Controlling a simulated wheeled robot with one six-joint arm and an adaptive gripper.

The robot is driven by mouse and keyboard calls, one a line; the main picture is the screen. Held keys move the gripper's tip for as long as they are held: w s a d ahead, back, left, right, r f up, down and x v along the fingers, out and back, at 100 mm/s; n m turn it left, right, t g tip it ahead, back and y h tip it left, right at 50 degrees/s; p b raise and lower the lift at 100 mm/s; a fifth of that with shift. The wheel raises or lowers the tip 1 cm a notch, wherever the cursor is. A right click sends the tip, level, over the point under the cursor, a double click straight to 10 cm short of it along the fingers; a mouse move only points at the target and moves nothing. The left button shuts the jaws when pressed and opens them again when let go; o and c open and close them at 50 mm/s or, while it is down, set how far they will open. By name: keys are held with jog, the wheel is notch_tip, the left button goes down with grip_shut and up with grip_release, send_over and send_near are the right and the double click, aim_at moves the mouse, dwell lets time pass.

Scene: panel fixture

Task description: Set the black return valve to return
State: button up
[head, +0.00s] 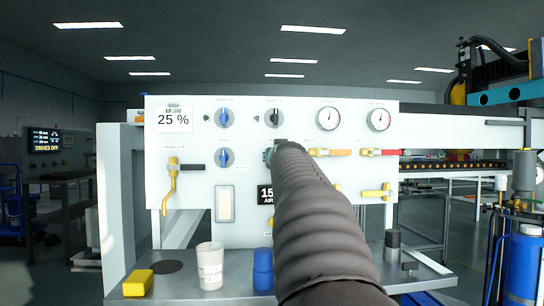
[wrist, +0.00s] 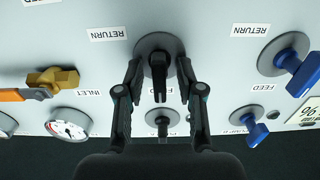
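The black return valve (wrist: 160,48) is a black knob on a round grey plate, shown upside down in the wrist view. Its narrow handle extends down the picture, toward the FEED label (wrist: 175,90). A RETURN label (wrist: 108,34) sits to the left of its plate. My gripper (wrist: 160,72) is open, one finger on each side of the knob. Gaps show between handle and fingers; whether the tips touch the plate I cannot tell. In the head view my arm hides this valve and most of the gripper.
A blue valve (wrist: 290,65) with its own RETURN label is to the right in the wrist view. A smaller black knob (wrist: 162,119) and blue knob (wrist: 250,125) are below. An orange-handled inlet valve (wrist: 45,85) is left. A white cup (head: 210,265) stands on the bench.

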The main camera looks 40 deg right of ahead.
grip_shut()
jog(key=shift+m, duration=0.3)
jog(key=m+p, duration=0.1)
jog(key=m, duration=0.3)
jog(key=shift+r, duration=0.1)
jog(key=m+p, duration=0.1)
jog(key=m, duration=0.3)
jog(key=shift+s+d, duration=0.1)
jog(key=shift+d, duration=0.05)
jog(key=m+p, duration=0.1)
jog(key=m, duration=0.6)
jog(key=m+p, duration=0.1)
jog(key=m, duration=0.1)
jog(key=shift+f, duration=0.25)
dwell(0.3)
